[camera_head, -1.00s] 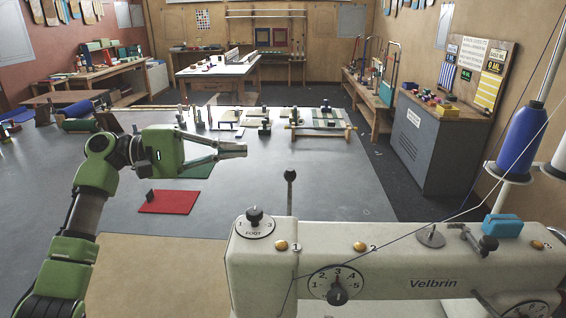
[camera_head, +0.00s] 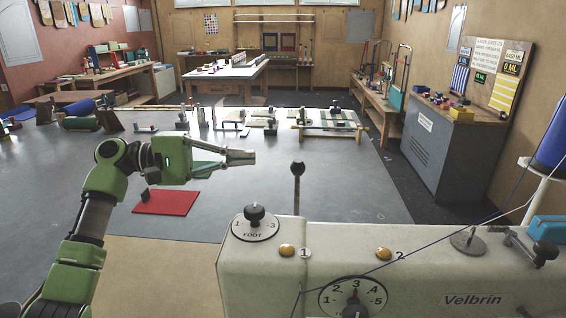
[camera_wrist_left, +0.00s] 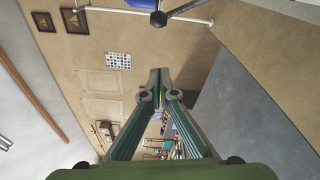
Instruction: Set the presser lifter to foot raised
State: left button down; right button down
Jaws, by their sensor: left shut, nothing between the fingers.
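The white sewing machine (camera_head: 420,282) marked Velbrin fills the lower right of the head view. A dark upright lever with a ball knob (camera_head: 298,169) stands at its far side; I take it for the presser lifter. Its lower end is hidden behind the machine. A similar dark knob on a rod (camera_wrist_left: 158,19) shows at the top of the left wrist view. My left gripper (camera_head: 253,157) points right, shut and empty, with its tips left of the knob in the picture and apart from it. Its fingertips meet in the wrist view (camera_wrist_left: 158,76). My right gripper is out of view.
A FOOT dial (camera_head: 255,228) and a numbered dial (camera_head: 352,300) sit on the machine, with a blue thread crossing it. A red mat (camera_head: 166,202) lies on the grey table (camera_head: 330,195) below my left arm. Rolls and tools stand along the table's far edge.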

aim_at(297, 195)
pick_arm(q)
jog(key=s+d+p, duration=0.2)
jog(key=d+p, duration=0.2)
jog(key=d, duration=0.5)
jog(key=shift+r+p, duration=0.15)
jog(key=shift+p, duration=0.2)
jog(key=shift+s+d, duration=0.1)
